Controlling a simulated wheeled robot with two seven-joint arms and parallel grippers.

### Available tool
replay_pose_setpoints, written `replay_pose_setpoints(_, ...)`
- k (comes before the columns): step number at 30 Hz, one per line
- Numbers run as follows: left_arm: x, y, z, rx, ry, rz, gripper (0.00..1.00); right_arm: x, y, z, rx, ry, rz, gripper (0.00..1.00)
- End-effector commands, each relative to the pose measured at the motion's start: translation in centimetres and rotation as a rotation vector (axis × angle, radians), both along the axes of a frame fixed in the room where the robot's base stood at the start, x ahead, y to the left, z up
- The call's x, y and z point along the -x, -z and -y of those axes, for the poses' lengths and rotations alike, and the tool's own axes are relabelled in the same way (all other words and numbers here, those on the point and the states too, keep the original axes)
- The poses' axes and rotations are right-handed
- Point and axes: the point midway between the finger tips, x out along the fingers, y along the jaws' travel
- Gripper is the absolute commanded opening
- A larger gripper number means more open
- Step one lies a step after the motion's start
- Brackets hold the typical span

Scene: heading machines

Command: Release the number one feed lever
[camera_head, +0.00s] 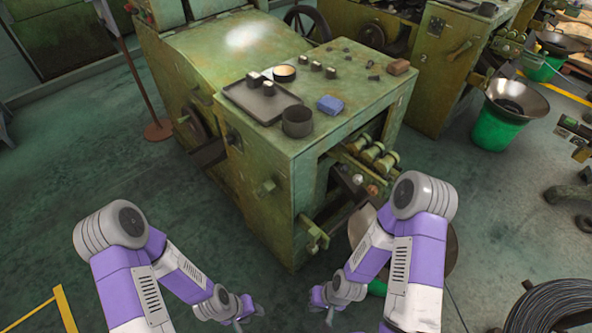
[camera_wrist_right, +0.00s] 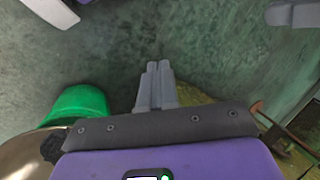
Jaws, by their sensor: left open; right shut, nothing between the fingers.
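The green number one machine (camera_head: 262,160) stands in front of me in the head view. I cannot tell for sure which is the feed lever. My left gripper (camera_head: 244,318) is open and empty, low at the bottom edge, apart from the machine. My right gripper (camera_head: 328,316) is also low, below the handle and apart from it. In the right wrist view its fingers (camera_wrist_right: 157,82) are shut with nothing between them, over floor.
A green bucket (camera_wrist_right: 82,102) and a metal bowl (camera_wrist_right: 30,155) show in the right wrist view. A wire coil (camera_head: 552,307) lies at right.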

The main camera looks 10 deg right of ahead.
Motion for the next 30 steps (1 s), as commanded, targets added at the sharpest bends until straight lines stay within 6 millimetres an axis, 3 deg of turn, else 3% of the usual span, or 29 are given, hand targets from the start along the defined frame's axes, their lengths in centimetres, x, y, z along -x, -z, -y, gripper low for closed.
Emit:
replay_pose_setpoints(11,0.1,0.0,0.0,0.000,0.000,-0.002,0.43,0.1,0.0,0.0,-0.001,0.000,-0.002,0.00)
replay_pose_setpoints(16,0.1,0.2,0.0,-0.001,-0.001,-0.001,0.43,-0.6,-0.1,-1.0,-0.055,0.113,-0.019,0.00)
replay_pose_setpoints(23,0.1,0.9,0.0,-0.001,-0.001,-0.001,0.43,-4.8,-2.2,-4.4,-0.325,0.618,-0.117,0.00)
replay_pose_setpoints(27,0.1,1.4,0.0,0.000,-0.001,-0.001,0.43,-9.0,-5.1,-5.3,-0.561,0.975,-0.218,0.00)
replay_pose_setpoints(30,0.0,1.7,0.0,0.000,-0.001,-0.001,0.43,-12.1,-7.8,-4.9,-0.748,1.206,-0.305,0.00)
